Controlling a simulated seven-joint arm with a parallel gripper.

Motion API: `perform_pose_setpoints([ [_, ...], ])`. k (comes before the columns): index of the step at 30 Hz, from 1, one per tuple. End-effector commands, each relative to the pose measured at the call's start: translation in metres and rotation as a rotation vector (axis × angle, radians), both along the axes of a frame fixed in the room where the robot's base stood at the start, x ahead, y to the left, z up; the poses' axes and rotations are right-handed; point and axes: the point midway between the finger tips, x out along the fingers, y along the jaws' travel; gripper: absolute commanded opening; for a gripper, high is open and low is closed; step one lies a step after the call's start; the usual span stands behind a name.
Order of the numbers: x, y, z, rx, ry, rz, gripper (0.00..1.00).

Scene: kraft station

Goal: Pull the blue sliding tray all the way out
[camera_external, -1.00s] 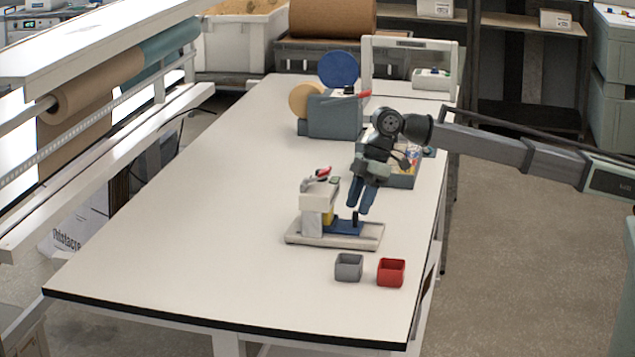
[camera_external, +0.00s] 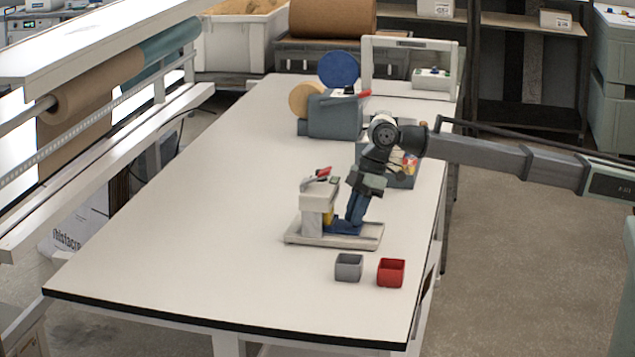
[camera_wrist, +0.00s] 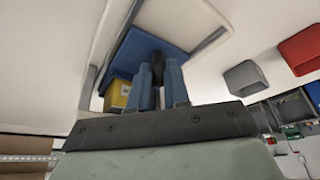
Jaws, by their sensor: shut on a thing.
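The blue sliding tray (camera_external: 343,227) lies on the pale base of a small press-like device (camera_external: 314,213) on the table. In the wrist view the blue tray (camera_wrist: 140,50) lies beyond my fingers, with a yellow block (camera_wrist: 117,93) at its left. My gripper (camera_external: 352,218) reaches down to the tray, its fingers tilted. In the wrist view my gripper (camera_wrist: 160,70) is shut on a dark upright knob (camera_wrist: 158,62) on the tray. The tray's far end under the device is hidden in the external view.
A grey cup (camera_external: 348,267) and a red cup (camera_external: 391,272) stand in front of the device, near the table's right edge. A grey tape dispenser (camera_external: 335,116) and a bin (camera_external: 400,178) stand farther back. The table's left part is clear.

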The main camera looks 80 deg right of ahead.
Motion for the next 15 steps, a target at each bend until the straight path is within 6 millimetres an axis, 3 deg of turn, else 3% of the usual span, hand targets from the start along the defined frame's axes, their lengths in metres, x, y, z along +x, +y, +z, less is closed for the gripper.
perform_pose_setpoints([
  [3, 0.0000, 0.0000, 0.0001, 0.000, 0.000, 0.000, 0.00],
  [15, -0.0001, -0.0001, 0.0002, 0.000, 0.000, 0.000, 0.00],
])
